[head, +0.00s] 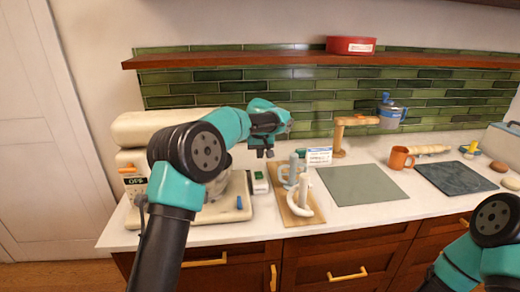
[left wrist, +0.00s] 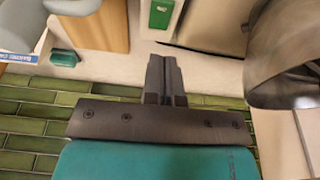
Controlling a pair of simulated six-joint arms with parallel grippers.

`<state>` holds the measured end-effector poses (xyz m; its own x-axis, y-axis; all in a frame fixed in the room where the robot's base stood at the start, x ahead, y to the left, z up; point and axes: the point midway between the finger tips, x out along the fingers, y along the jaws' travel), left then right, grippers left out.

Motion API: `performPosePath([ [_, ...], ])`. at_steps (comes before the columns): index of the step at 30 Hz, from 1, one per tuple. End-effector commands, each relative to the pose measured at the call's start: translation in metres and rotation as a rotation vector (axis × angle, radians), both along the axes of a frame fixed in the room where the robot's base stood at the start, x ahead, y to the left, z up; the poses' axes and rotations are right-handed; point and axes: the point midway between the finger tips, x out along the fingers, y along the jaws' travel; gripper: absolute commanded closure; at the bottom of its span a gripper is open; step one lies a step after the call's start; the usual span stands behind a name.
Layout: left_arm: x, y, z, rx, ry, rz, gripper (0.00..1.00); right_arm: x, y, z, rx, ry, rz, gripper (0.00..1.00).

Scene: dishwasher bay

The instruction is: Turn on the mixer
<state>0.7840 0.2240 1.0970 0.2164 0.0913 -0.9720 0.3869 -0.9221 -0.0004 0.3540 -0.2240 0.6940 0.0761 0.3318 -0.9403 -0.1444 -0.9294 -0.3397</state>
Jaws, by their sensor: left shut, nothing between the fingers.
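The cream mixer (head: 165,124) stands at the left end of the counter, partly hidden behind my left arm. A label on its side reads "OFF" (head: 136,181), with a small orange part (head: 128,170) just above it. My left gripper (head: 265,152) is in the air to the right of the mixer head, shut and empty. In the left wrist view its fingers (left wrist: 166,80) are together, and the metal mixer bowl (left wrist: 290,50) is to their right, apart from them. My right gripper is out of view.
A wooden board (head: 291,208) with pale-handled items lies right of the mixer, beside a small green-and-white box (head: 259,182). A grey-green mat (head: 362,185), an orange mug (head: 401,158) and a dark mat (head: 455,177) follow. A wooden shelf (head: 220,58) hangs above.

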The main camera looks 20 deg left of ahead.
Motion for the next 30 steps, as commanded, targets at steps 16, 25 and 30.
performPosePath([
  [16,0.008,0.003,-0.085,-0.001,0.002,-0.001,1.0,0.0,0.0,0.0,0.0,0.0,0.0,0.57],
  [25,0.007,0.003,-0.094,-0.002,0.0,-0.001,1.0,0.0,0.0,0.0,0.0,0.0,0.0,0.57],
  [30,0.007,0.002,-0.094,-0.002,0.0,-0.001,1.0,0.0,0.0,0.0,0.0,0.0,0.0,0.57],
])
